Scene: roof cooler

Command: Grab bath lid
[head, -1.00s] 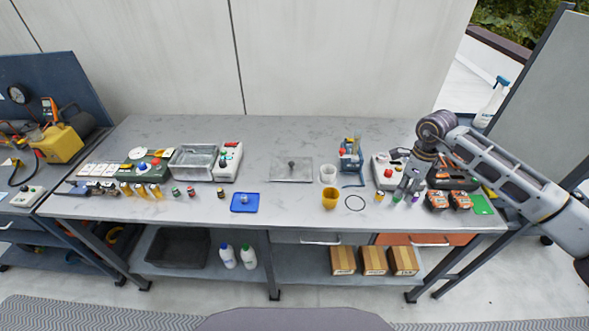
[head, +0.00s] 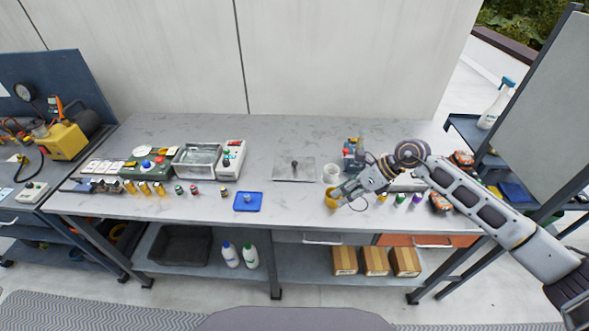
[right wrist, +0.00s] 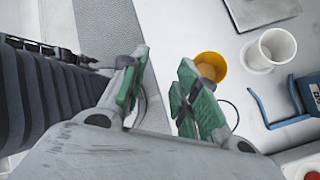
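The bath lid (head: 311,168) is a flat grey metal plate with a dark knob in its middle, lying on the bench. A corner of a flat grey plate, likely the lid (right wrist: 262,10), shows at the top of the right wrist view. The open metal bath (head: 196,160) stands on the bench to the left. My right gripper (head: 346,196) is by the yellow cup, to the right of and nearer than the lid. In the right wrist view its fingers (right wrist: 160,88) are apart with nothing between them. My left gripper is not in view.
A yellow cup (head: 330,199) and a white cup (head: 331,172) stand close by my right gripper. A blue holder (head: 353,149) is behind them. A blue tray (head: 248,202) lies front left of the lid.

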